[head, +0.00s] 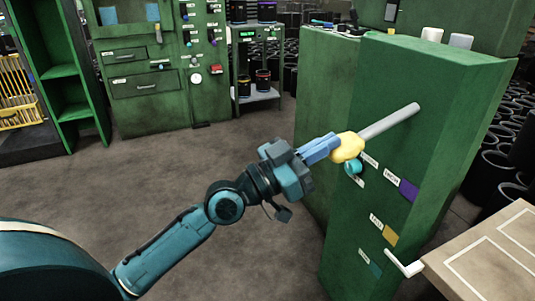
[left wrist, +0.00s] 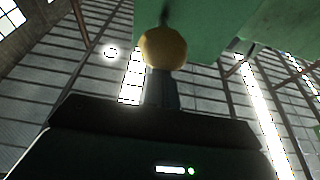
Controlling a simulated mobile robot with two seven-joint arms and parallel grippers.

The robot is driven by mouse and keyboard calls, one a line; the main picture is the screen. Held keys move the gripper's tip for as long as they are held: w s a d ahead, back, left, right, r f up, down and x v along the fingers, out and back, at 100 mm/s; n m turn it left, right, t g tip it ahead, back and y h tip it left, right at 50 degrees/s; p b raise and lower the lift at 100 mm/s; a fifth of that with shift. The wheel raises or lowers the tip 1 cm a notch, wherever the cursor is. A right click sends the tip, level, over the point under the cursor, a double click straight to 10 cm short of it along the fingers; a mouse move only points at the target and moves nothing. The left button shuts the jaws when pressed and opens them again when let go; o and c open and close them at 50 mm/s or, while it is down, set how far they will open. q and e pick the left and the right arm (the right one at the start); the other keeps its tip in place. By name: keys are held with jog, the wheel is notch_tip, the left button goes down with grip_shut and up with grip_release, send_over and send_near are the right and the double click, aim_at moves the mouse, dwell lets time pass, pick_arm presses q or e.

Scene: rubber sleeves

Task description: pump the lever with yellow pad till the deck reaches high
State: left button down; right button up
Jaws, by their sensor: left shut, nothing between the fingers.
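The lever (head: 388,123) is a grey rod sticking out of the green cabinet, angled down toward the left. Its yellow pad (head: 347,147) sits on the free end. My left gripper (head: 328,147) is shut and empty, its blue fingertips at the pad; I cannot tell whether they touch. The left wrist view shows the pad (left wrist: 163,47) just beyond the fingertips. The wooden deck (head: 490,262) is low at the right, with a white pointer (head: 403,265) near the lowest, teal mark (head: 375,270). A yellow mark (head: 390,236) and a purple mark (head: 409,190) sit higher. My right gripper is out of view.
A teal round knob (head: 353,167) is on the cabinet (head: 345,215) just below the pad. Black bins (head: 490,165) stand behind at the right. Green cabinets (head: 160,100) and a small shelf (head: 258,97) stand at the back. The floor (head: 150,180) between is clear.

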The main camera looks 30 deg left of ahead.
pick_arm(q)
jog(key=b+v, duration=0.3)
jog(key=v, duration=0.6)
jog(key=shift+s+a, duration=0.25)
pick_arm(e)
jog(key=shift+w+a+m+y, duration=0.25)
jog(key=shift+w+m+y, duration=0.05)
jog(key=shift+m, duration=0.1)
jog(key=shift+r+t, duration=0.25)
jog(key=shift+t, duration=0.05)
